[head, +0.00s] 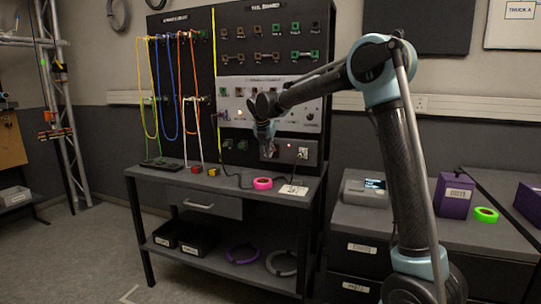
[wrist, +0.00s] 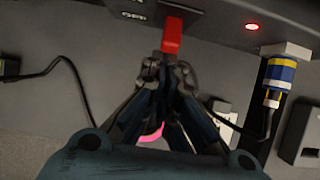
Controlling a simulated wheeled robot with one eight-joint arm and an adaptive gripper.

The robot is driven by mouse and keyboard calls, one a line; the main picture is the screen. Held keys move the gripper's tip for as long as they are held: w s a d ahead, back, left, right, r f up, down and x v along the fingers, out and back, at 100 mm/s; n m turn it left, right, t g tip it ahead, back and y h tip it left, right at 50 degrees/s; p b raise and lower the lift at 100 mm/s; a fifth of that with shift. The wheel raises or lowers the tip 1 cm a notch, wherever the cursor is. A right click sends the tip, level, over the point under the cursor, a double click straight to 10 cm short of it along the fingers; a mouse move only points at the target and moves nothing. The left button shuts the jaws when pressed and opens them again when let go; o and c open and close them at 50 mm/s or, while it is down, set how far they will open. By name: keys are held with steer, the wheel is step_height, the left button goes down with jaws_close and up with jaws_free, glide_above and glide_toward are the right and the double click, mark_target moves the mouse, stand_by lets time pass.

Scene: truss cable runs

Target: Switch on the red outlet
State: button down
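In the wrist view a red switch lever (wrist: 173,36) hangs from the edge of a dark outlet panel (wrist: 215,14), beside a partly cut-off label that appears to read OFF. My gripper (wrist: 168,68) has its fingertips together just below the lever's lower end. I cannot tell whether they touch it. Nothing shows between the fingers. In the head view my gripper (head: 265,132) is in front of the grey outlet panel (head: 305,151) low on the board, and the arm hides part of it.
A red light (wrist: 252,27) glows on the panel, and a blue, yellow and white plug (wrist: 280,75) with a black cable is to the right. Below, the workbench (head: 222,181) carries a pink tape roll (head: 263,183) and a white card (head: 293,190).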

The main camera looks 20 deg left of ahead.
steer(key=shift+w+r, duration=0.1)
steer(key=shift+r, duration=0.25)
steer(key=shift+r, duration=0.15)
steer(key=v, duration=0.9)
steer(key=shift+r, duration=0.3)
